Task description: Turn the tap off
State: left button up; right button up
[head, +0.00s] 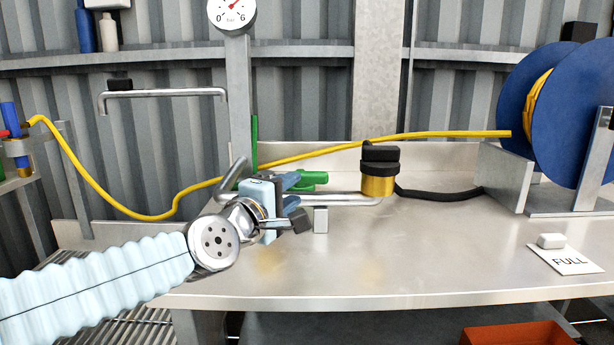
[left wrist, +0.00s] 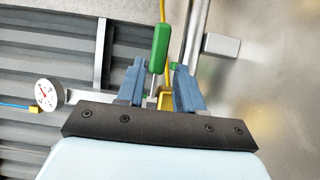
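The tap's green handle (head: 313,180) lies roughly level by the metal pipe above the worktop. In the left wrist view, the green handle (left wrist: 160,48) shows between and just beyond my fingertips, with a gap to each finger. My left gripper (head: 294,192) is open, its blue fingers pointing at the handle. It also shows in the left wrist view (left wrist: 160,75). I cannot tell whether either finger touches the handle. The gripper body hides part of the pipe and the tap's base. My right gripper is in neither view.
A brass fitting with a black top (head: 378,180) stands at the pipe's right end. A yellow hose (head: 430,134) runs behind to a blue reel (head: 520,85). A gauge (head: 231,12) tops a post (head: 239,100). A FULL card (head: 567,260) lies on the worktop (head: 440,250), clear in front.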

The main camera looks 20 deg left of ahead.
aim_at(306, 180)
pick_arm(q)
jog(key=w, duration=0.3)
jog(key=w+d+p, duration=0.1)
jog(key=w, duration=0.2)
jog(key=shift+w+d, duration=0.2)
jog(key=shift+w, duration=0.1)
jog(key=shift+c, duration=0.4)
grip_shut()
